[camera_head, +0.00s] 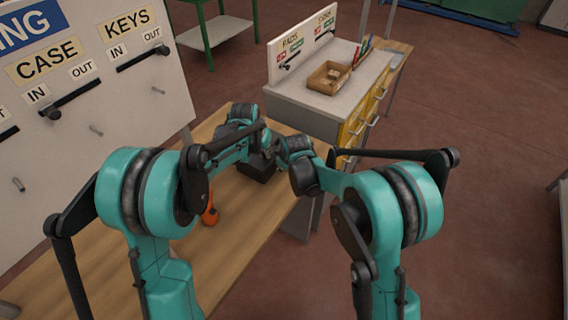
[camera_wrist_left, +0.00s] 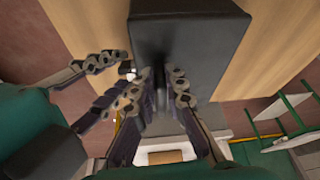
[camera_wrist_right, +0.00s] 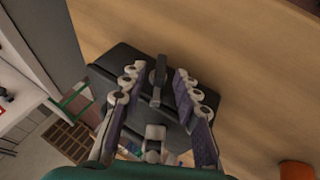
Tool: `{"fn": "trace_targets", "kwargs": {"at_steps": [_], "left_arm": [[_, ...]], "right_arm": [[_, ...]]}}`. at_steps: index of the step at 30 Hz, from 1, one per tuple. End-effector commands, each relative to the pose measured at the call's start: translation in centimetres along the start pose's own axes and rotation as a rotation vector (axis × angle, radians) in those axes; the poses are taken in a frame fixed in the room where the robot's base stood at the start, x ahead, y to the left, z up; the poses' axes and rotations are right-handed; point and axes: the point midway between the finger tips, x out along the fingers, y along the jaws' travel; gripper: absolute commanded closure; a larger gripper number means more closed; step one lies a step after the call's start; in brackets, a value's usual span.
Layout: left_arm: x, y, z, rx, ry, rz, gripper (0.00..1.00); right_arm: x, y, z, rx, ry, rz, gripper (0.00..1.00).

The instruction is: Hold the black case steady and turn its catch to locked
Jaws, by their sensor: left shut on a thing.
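The black case (camera_head: 257,169) rests on the wooden table. It fills the upper middle of the left wrist view (camera_wrist_left: 190,30) and also shows in the right wrist view (camera_wrist_right: 118,58). My left gripper (camera_wrist_left: 160,95) is shut on a dark raised part of the case, seemingly its handle. My right gripper (camera_wrist_right: 155,85) is open, its fingers apart on either side of a small dark upright lever (camera_wrist_right: 158,72), likely the catch. I cannot tell whether they touch it. The right fingers also show beside the case in the left wrist view. Arms hide much of the case in the head view.
An orange object (camera_head: 210,213) lies on the wooden table (camera_head: 245,225). A white board with labels CASE and KEYS (camera_head: 110,80) stands at the left. A grey cabinet (camera_head: 335,115) with an open cardboard box (camera_head: 329,77) stands beyond. The table's near part is clear.

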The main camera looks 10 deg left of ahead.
Motion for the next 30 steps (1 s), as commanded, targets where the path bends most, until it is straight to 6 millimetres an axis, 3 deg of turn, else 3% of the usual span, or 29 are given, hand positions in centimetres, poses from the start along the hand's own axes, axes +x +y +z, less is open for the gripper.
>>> {"fn": "trace_targets", "kwargs": {"at_steps": [6, 14, 15, 18, 19, 25, 30], "left_arm": [[0.0, 0.0, 0.1, -0.002, -0.001, 0.001, 1.0], [0.0, 0.0, 0.1, -0.002, -0.001, 0.001, 1.0], [0.0, 0.0, 0.1, -0.002, -0.001, 0.001, 1.0], [0.0, 0.0, 0.0, -0.002, -0.001, 0.001, 1.0], [0.0, 0.0, 0.0, -0.002, -0.001, 0.001, 1.0], [0.0, 0.0, 0.0, -0.002, -0.001, 0.001, 1.0], [0.0, 0.0, 0.0, -0.002, -0.001, 0.001, 1.0]], "right_arm": [[1.9, 0.0, 0.0, 0.001, 0.0, 0.0, 0.69], [2.0, 0.0, 0.0, 0.001, 0.0, 0.0, 0.69], [2.0, 0.0, 0.0, 0.001, 0.0, 0.0, 0.72], [2.0, 0.0, 0.0, 0.001, 0.0, -0.001, 0.98], [2.0, 0.0, 0.0, 0.001, 0.0, -0.001, 1.0], [2.0, 0.1, 0.1, 0.01, -0.001, -0.018, 1.0], [2.1, 0.6, 0.2, 0.079, -0.001, -0.172, 1.0]]}}
